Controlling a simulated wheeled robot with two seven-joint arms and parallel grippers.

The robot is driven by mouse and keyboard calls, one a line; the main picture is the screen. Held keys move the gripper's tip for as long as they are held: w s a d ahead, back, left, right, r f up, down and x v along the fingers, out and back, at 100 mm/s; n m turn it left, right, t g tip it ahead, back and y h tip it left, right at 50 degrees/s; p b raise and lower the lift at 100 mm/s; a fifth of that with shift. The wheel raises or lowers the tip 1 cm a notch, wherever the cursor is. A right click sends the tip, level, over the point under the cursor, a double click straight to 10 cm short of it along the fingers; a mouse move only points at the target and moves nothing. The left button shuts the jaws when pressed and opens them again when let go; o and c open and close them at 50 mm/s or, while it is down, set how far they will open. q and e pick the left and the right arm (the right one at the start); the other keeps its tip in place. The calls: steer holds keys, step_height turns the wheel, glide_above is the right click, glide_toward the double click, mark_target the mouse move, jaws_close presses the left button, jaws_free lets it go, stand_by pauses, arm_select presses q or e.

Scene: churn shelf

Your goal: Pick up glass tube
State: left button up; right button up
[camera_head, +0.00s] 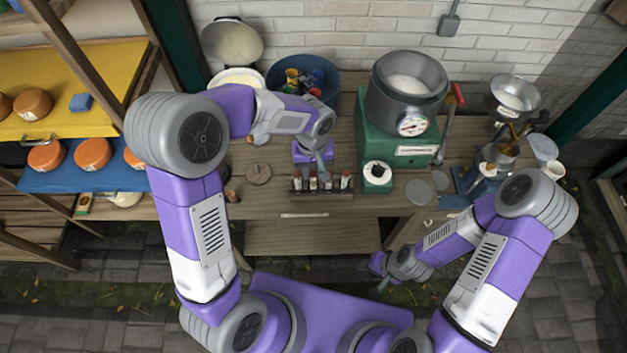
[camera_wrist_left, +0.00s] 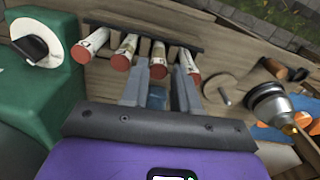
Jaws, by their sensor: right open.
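Several glass tubes with red caps and pale labels stand in a dark rack (camera_head: 320,194) on the wooden bench. In the left wrist view, one glass tube (camera_wrist_left: 158,62) lies in line with the gap between my left gripper's fingers (camera_wrist_left: 157,80). The fingers are apart, with space on both sides of that tube. A bluish, translucent patch shows between the fingers; I cannot tell what it is. In the head view my left gripper (camera_head: 322,165) is just behind and above the rack. My right gripper (camera_head: 380,268) is low, in front of the bench, open and away from the tubes.
A green machine with a metal pot (camera_head: 408,88) stands right of the rack. A blue tub (camera_head: 305,85) is behind. A round wooden disc (camera_head: 258,173) lies left of the rack. Shelves with orange cheeses (camera_head: 92,153) stand at the left.

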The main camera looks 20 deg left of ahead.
mark_target(313, 173)
arm_select(q)
steer(key=f, duration=0.4)
steer(key=shift+w, duration=0.35)
steer(key=shift+s, duration=0.15)
jaws_close()
step_height(313, 173, up, 9)
steer(key=shift+p, duration=0.55)
steer(key=shift+r, duration=0.55)
